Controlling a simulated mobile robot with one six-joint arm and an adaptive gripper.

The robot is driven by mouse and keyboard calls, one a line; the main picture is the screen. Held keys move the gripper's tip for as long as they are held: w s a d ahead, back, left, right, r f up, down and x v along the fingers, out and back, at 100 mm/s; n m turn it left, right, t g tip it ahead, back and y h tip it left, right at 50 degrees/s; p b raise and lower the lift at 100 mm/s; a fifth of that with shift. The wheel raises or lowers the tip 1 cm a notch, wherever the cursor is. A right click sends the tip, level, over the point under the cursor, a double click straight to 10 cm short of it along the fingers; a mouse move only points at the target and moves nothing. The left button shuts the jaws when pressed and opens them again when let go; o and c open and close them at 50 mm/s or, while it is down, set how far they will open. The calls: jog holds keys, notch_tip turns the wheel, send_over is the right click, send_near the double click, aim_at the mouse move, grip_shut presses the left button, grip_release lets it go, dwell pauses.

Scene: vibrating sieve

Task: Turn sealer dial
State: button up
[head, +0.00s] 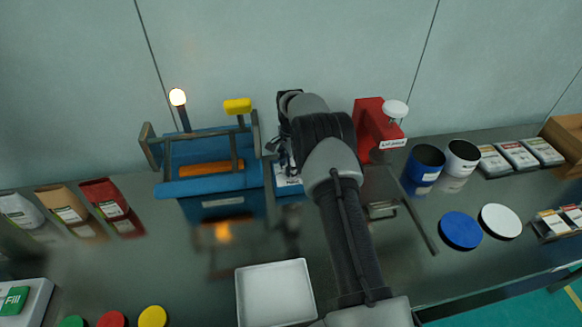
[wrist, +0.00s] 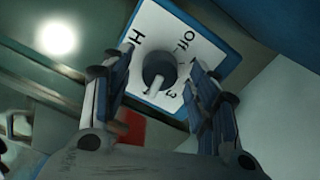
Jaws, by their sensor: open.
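The sealer dial (wrist: 158,72) is a dark round knob with a light pointer, on a white plate (wrist: 185,38) with a blue border. The plate is marked "Off", "H" and "3". In the wrist view the pointer aims down, toward the side of the "3". My gripper (wrist: 160,68) is open, with one finger on each side of the dial. I cannot tell whether the fingers touch it. In the head view my arm hides the dial and most of the gripper. The blue sealer (head: 212,185) stands left of my arm, with a yellow-topped lever (head: 237,106).
A red device (head: 372,128) with a white knob stands right of my arm. Blue and white cups (head: 423,168) and blue and white discs (head: 461,230) are farther right. A white tray (head: 275,293) lies in front. Pouches (head: 64,210) stand at left. A lit lamp (head: 178,98) rises behind the sealer.

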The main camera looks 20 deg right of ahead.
notch_tip(320, 180, up, 11)
jog(key=shift+r, duration=0.15)
dwell(0.5)
